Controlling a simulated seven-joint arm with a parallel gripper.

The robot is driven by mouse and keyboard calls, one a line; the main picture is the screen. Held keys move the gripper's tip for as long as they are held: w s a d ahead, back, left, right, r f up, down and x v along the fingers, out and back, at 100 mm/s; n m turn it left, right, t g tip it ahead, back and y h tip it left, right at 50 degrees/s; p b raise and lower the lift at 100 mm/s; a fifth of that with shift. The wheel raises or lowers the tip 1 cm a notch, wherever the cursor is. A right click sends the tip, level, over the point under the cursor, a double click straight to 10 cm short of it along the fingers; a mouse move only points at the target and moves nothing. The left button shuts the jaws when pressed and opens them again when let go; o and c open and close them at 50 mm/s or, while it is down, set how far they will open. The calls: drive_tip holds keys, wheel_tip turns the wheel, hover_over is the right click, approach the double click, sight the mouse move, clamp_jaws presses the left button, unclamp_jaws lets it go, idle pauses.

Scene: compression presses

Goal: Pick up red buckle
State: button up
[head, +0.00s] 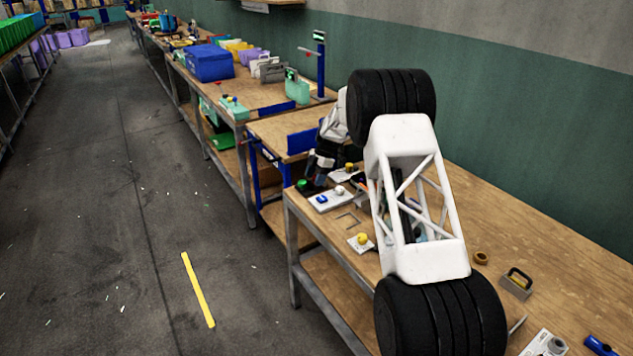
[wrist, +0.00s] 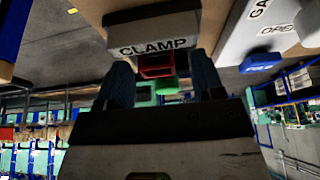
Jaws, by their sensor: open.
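In the wrist view my gripper (wrist: 161,65) is open, with one dark blue finger to the left and one to the right. A small red frame-like piece, which looks like the red buckle (wrist: 152,72), shows between the fingers, just under a grey block marked CLAMP (wrist: 155,40). Gaps show between it and both fingers. I cannot tell its depth relative to the fingertips. A green cylinder (wrist: 166,87) is close to the red piece. In the head view my gripper (head: 312,180) is low at the bench's far end; the red piece cannot be made out there.
A white control panel (wrist: 268,30) with a blue button (wrist: 260,63) is right of the clamp block. In the head view, a blue-button box (head: 328,201) and a yellow-button box (head: 360,242) stand on the wooden bench (head: 540,235). A metal-framed block (head: 516,283) lies farther right.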

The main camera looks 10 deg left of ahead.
sight(315, 177)
drive_tip(key=c, duration=1)
drive_tip(key=shift+r, duration=0.2)
drive_tip(key=shift+r, duration=1.7)
drive_tip(key=s+d, duration=0.2)
drive_tip(key=s, duration=0.3)
drive_tip(key=s+d, duration=0.2)
drive_tip(key=s, duration=0.3)
drive_tip(key=s+d+r, duration=0.1)
drive_tip(key=s+d, duration=0.1)
drive_tip(key=s, duration=0.2)
drive_tip(key=shift+s+r, duration=0.1)
drive_tip(key=shift+s, duration=0.3)
